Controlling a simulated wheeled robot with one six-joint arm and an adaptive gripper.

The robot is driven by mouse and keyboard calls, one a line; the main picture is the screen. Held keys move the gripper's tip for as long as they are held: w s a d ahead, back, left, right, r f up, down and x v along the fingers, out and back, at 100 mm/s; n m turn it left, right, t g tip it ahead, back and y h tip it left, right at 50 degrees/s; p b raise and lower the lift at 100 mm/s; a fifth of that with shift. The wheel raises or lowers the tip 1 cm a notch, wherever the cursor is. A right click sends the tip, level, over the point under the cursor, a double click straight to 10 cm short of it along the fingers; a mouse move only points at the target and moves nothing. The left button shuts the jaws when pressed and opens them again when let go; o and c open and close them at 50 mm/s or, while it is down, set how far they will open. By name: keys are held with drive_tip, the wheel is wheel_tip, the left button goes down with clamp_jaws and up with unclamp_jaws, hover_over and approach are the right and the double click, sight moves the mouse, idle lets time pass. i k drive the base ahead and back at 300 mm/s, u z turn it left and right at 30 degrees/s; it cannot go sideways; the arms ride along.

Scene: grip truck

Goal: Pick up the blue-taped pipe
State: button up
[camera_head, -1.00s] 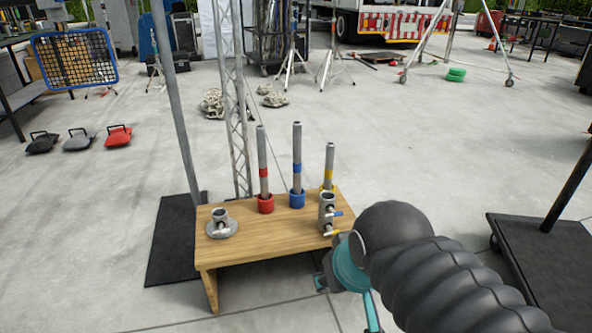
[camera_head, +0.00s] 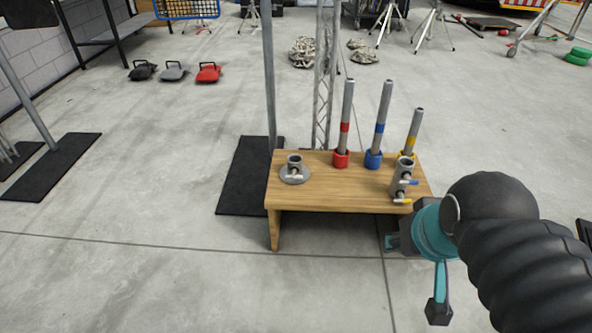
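The blue-taped pipe (camera_head: 382,114) is a grey tube with a blue band. It stands nearly upright in a blue socket (camera_head: 373,160) at the back of a low wooden bench (camera_head: 330,196). My arm, in a black ribbed sleeve with teal parts, reaches in from the lower right. Its end, with my gripper (camera_head: 437,312), shows only in part, in front of and to the right of the bench, apart from the pipe.
A red-banded pipe (camera_head: 346,115) stands left of the blue one, a yellow-banded pipe (camera_head: 413,131) right. A flanged fitting (camera_head: 294,171) and a valved fitting (camera_head: 402,179) are on the bench. A pole (camera_head: 269,80) and lattice truss (camera_head: 324,75) rise behind. Floor at left front is clear.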

sight(386, 95)
drive_tip(key=u, duration=1.7)
drive_tip(key=i, duration=2.4)
drive_tip(key=z, duration=2.95)
